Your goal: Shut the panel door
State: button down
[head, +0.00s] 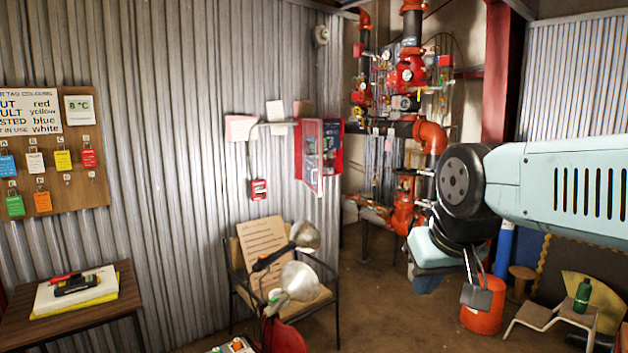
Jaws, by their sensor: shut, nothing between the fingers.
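The red wall panel (332,148) hangs on the corrugated wall near the middle of the picture. Its door (308,157) has a red edge and appears to stand open, out from the wall at the left side. Small fittings show inside the panel. My arm reaches in from the right edge, in front of the pipework's lower right. It stays well right of the panel and does not touch the door.
A chair (332,300) with a cardboard sheet and two lamps stands below the panel. A wooden table (110,313) is at the lower left. Red pipes (432,138) stand right of the panel. An orange bucket (483,318) sits below my arm. Floor shows between chair and pipes.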

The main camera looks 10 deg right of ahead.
aim_at(312, 128)
jog(key=z, duration=0.35)
jog(key=i, duration=0.6)
jog(key=z, duration=0.55)
jog(key=i, duration=1.3)
jog(key=u, duration=0.75)
jog(key=k, duration=0.9)
jog(key=u, duration=0.15)
jog(key=i, duration=0.9)
jog(key=z, duration=0.1)
